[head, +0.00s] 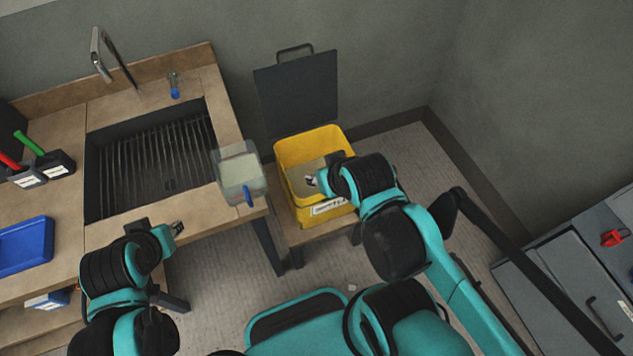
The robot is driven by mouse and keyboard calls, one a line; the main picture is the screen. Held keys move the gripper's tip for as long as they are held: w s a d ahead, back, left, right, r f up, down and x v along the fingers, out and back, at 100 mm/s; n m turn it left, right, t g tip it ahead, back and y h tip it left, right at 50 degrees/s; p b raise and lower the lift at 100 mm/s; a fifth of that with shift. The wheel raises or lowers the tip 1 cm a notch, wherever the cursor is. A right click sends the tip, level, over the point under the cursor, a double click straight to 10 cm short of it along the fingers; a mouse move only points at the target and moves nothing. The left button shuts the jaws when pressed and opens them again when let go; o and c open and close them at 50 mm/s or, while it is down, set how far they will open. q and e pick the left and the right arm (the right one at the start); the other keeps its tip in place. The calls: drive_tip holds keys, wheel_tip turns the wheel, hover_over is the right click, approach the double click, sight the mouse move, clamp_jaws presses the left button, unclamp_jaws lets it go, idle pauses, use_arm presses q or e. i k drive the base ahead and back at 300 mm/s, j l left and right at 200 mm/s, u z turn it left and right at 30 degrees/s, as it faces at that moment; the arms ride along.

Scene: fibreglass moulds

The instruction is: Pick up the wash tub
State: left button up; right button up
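A translucent tub (238,172) with pale contents and a blue handle-like part stands at the front right corner of the worktop. A yellow bin (309,146) with a white label stands lower, to its right, with a dark panel like a raised lid behind it. The translucent tub looks like the wash tub, but no readable label confirms this. My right gripper (314,180) is over the yellow bin's opening, and my arm hides its right side. My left gripper (177,229) is near the worktop's front edge, apart from both containers. The finger gaps are too small to judge.
A dark sink (151,163) with a ribbed bottom and a tap (99,54) is left of the translucent tub. A blue tray (26,247) and dark tool holders (57,164) are far left. Grey cabinets (567,272) stand at right. Some floor is clear.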

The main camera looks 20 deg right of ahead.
sight(239, 168)
drive_tip(key=j, duration=0.95)
drive_tip(key=j+z, duration=0.15)
drive_tip(key=j, duration=0.75)
drive_tip(key=k, duration=0.05)
